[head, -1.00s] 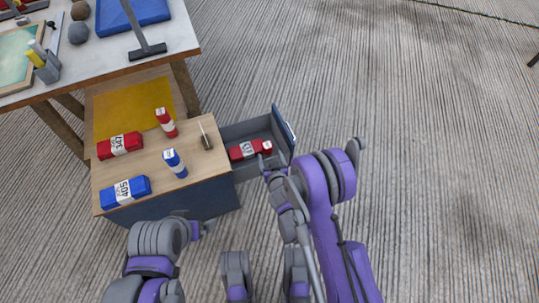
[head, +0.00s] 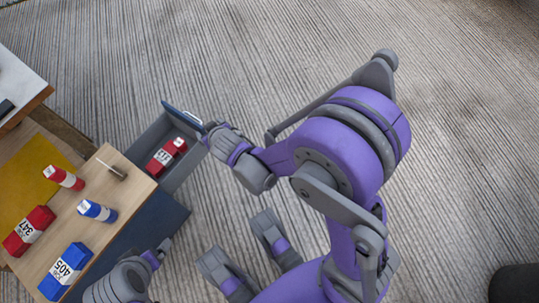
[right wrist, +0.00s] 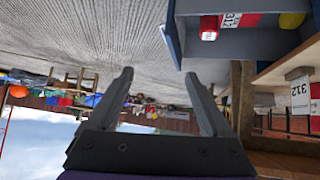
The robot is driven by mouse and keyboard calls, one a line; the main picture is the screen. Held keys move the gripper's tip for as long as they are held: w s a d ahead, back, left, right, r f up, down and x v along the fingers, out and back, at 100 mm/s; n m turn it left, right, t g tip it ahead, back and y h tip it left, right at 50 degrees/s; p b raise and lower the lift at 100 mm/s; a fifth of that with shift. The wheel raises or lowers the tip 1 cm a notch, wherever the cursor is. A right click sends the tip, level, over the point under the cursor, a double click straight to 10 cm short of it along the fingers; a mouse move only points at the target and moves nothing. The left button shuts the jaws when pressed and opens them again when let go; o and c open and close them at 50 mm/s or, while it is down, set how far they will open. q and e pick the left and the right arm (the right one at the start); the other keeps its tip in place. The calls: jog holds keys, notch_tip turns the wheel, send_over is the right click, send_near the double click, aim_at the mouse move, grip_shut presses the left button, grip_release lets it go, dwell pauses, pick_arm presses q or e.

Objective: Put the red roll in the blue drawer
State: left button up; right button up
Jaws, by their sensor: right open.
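The blue-fronted drawer (head: 181,114) is pulled out of the wood-topped cabinet (head: 130,178). In it lies a red item (head: 161,161) with a white label, with a smaller red end or piece beside it; I cannot tell if they are one thing. It also shows in the right wrist view (right wrist: 247,20). A red roll (head: 64,178) lies on the cabinet top. My right gripper (head: 212,135) is beside the drawer front, open, with nothing between its fingers (right wrist: 160,78). My left gripper (head: 163,247) is low beside the cabinet; its jaws are unclear.
The cabinet top also holds a red box (head: 28,232), a blue roll (head: 97,210), a blue box (head: 65,271) and a small upright object (head: 112,171). A yellow panel (head: 24,180) and a table (head: 20,88) are at the left. Carpet beyond the drawer is clear.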

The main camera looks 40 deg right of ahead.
jog(key=s+d+r+g, duration=0.2)
jog(key=s+r, duration=0.1)
jog(key=s, duration=0.9)
jog(key=s+d+r+g, duration=0.3)
jog(key=s+r, duration=0.1)
jog(key=s, duration=0.8)
jog(key=shift+s+r+y, duration=0.15)
jog(key=shift+y, duration=0.15)
jog(key=shift+a, duration=0.15)
